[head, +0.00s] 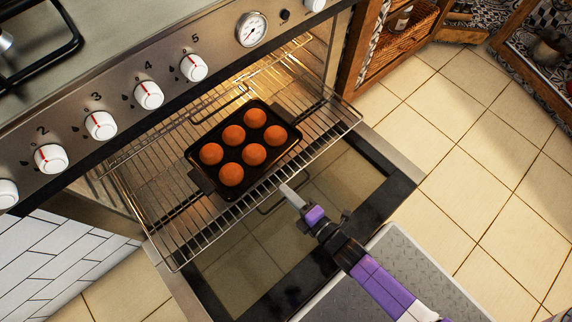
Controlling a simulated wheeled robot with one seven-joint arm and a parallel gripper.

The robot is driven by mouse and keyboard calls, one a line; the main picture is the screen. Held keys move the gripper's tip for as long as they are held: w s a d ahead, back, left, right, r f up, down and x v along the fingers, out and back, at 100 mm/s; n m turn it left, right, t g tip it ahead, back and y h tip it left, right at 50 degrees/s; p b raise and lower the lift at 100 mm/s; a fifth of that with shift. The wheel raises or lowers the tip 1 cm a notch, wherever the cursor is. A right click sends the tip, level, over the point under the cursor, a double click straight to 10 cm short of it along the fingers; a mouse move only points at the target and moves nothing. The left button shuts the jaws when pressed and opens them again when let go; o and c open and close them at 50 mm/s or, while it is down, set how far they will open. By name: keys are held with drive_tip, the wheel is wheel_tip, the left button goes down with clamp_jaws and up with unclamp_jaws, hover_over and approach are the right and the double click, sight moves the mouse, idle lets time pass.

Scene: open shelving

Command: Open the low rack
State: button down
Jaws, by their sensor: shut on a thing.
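The oven (300,75) is open, with its glass door (235,270) folded down in front. A wire rack (165,215) extends out of the oven over the door. A black tray (284,150) with several round orange-brown items (233,135) rests on it. My gripper (287,192) is at the rack's front bar, shut on the rack. The exact contact is small and partly hidden by the fingers. Whether another rack lies below cannot be made out.
The stove front with white knobs (149,95) and a round gauge (251,29) overhangs the oven. A wooden cabinet (392,45) stands at the upper right. Tiled floor (480,170) is clear on the right. A white tiled surface (55,265) is at lower left.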

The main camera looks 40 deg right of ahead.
drive_tip(key=shift+s+a+f, duration=0.1)
drive_tip(key=shift+s+f, duration=0.2)
drive_tip(key=shift+f, duration=0.2)
drive_tip(key=c, duration=1.6)
unclamp_jaws()
drive_tip(key=shift+o, duration=0.2)
drive_tip(key=shift+w+r, duration=0.1)
drive_tip(key=shift+r, duration=0.05)
drive_tip(key=shift+r, duration=0.1)
drive_tip(key=s+r+p, duration=0.1)
drive_tip(key=s, duration=0.6)
drive_tip(key=shift+s+r+p, duration=0.25)
drive_tip(key=shift+s+p, duration=0.05)
drive_tip(key=shift+p, duration=0.05)
